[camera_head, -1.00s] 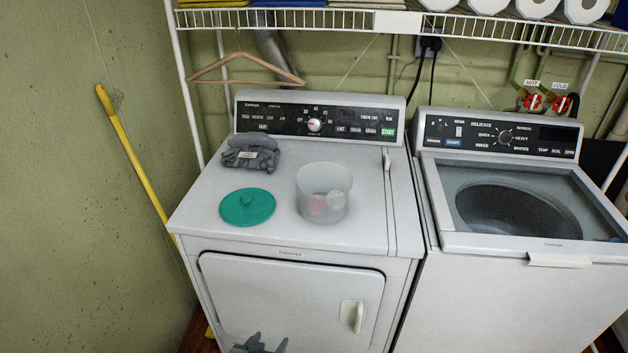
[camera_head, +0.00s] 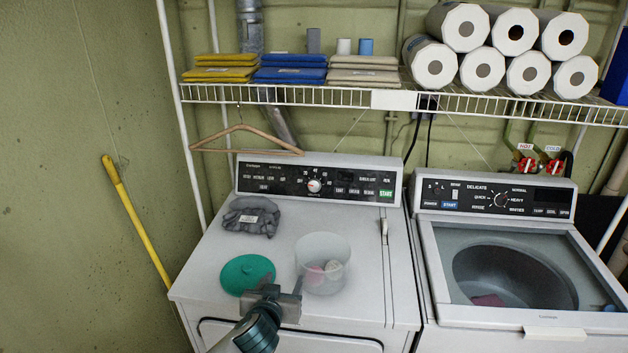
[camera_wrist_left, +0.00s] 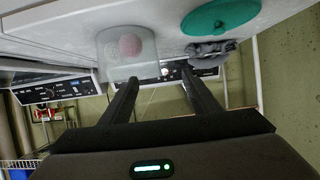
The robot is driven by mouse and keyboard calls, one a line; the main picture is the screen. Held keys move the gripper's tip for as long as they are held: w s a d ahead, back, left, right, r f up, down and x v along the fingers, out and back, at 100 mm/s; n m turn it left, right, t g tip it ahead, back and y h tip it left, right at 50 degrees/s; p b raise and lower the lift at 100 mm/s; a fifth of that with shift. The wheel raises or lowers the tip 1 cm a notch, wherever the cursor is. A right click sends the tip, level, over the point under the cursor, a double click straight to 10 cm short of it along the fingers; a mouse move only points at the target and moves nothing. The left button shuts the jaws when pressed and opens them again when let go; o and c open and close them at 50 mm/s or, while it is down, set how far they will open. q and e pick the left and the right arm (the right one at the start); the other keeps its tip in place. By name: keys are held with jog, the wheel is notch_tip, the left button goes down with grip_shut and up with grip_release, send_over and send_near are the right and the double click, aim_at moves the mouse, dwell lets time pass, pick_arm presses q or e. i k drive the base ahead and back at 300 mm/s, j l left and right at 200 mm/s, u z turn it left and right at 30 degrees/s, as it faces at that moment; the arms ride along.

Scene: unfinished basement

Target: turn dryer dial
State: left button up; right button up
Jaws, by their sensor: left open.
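The dryer dial (camera_head: 314,186) is a round white knob with a red mark, set in the black control panel (camera_head: 272,180) at the back of the white dryer (camera_head: 215,262). It also shows small and upside down in the left wrist view (camera_wrist_left: 165,71). My left gripper (camera_head: 284,286) is over the front part of the dryer top, well in front of the dial and apart from it. Its two dark fingers are spread with nothing between them in the left wrist view (camera_wrist_left: 158,82). My right gripper is not in view.
A washer (camera_head: 430,255) stands at the right. A wire shelf (camera_head: 340,98) and a wooden hanger (camera_head: 245,130) are above.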

aim_at(314, 186)
jog(key=i+l, duration=0.1)
jog(key=i, duration=0.3)
jog(key=i+l, duration=0.15)
jog(key=i, duration=0.25)
jog(key=i+l, duration=0.1)
jog(key=i, duration=0.35)
